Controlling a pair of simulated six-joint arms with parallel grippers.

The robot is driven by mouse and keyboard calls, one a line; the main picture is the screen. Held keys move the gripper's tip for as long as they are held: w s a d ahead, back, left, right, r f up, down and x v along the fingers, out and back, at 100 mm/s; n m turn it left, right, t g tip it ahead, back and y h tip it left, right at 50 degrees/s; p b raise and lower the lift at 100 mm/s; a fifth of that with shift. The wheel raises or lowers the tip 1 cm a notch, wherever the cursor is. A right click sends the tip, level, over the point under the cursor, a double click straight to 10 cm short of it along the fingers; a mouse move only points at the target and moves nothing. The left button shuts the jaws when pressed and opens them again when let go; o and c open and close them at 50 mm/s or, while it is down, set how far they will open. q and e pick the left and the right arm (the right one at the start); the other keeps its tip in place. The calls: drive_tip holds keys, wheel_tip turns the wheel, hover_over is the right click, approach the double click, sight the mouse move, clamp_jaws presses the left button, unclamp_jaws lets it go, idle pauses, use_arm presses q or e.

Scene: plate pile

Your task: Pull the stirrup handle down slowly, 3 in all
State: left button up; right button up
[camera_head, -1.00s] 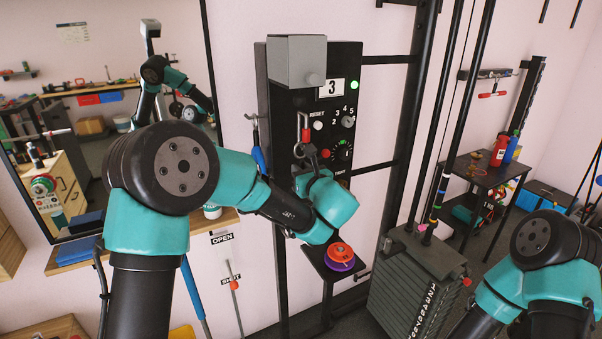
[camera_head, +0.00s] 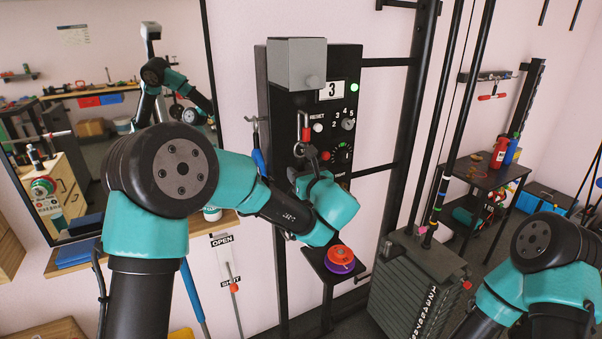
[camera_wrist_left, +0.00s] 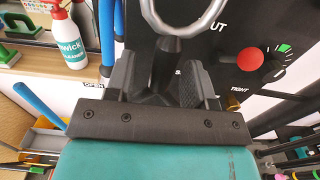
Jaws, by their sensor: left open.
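A small handle with a red part and metal sides (camera_head: 306,128) hangs on the front of the black panel (camera_head: 288,95); I take it for the stirrup handle. My left gripper (camera_wrist_left: 165,72) is open, just below a grey metal loop (camera_wrist_left: 186,28) that shows at the top of the left wrist view. A dark stem below the loop reaches between the two fingers; I cannot tell whether they touch it. In the head view my left wrist hides most of the fingers. The panel's counter (camera_head: 332,89) reads 3. My right gripper is out of view.
A red knob (camera_wrist_left: 249,59) sits right of the fingers. An orange and purple disc pile (camera_head: 341,257) lies on a small shelf below. A weight stack (camera_head: 415,285) stands right. A white bottle (camera_wrist_left: 70,40) stands left.

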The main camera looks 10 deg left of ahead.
use_arm(q)
drive_tip(key=v, duration=1.7)
drive_tip(key=shift+s, duration=0.1)
